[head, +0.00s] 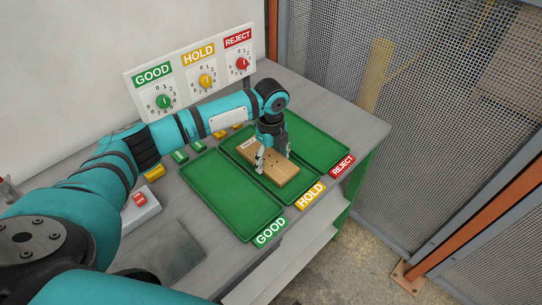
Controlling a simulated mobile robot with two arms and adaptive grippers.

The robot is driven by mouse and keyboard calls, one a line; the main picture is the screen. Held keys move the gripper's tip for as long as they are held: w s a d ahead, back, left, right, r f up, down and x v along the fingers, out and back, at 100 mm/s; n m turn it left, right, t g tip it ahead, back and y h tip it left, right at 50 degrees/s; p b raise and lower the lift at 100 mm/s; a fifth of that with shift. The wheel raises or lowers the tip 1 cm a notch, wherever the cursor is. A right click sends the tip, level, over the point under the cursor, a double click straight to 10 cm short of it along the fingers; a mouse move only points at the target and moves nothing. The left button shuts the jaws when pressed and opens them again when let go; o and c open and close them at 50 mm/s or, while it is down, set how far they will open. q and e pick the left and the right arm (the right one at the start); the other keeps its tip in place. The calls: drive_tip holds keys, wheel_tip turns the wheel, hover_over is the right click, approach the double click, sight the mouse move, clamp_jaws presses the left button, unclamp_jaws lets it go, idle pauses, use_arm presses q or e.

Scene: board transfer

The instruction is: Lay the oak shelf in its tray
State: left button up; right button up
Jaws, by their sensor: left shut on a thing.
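The oak shelf (281,175) is a light wooden board with small dark holes and a pale label at its far end. It is over the middle green tray (305,183), the one by the yellow HOLD label. I cannot tell whether it rests on the tray floor or is slightly above it. My left gripper (273,157) points down and is shut on the oak shelf, with a finger at each side. The left GOOD tray (225,195) and the right REJECT tray (322,145) look empty. My right gripper is not in view.
A panel (190,65) with GOOD, HOLD and REJECT dials stands behind the trays. Small green and yellow blocks (180,156) lie behind the GOOD tray. A grey box with a red button (139,198) is at left. Mesh fencing (450,110) stands to the right.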

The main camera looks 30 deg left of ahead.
use_arm(q)
drive_tip(key=o, duration=1.4)
drive_tip(key=shift+o, duration=0.4)
wheel_tip(320, 180, up, 12)
drive_tip(key=shift+d+f, duration=0.1)
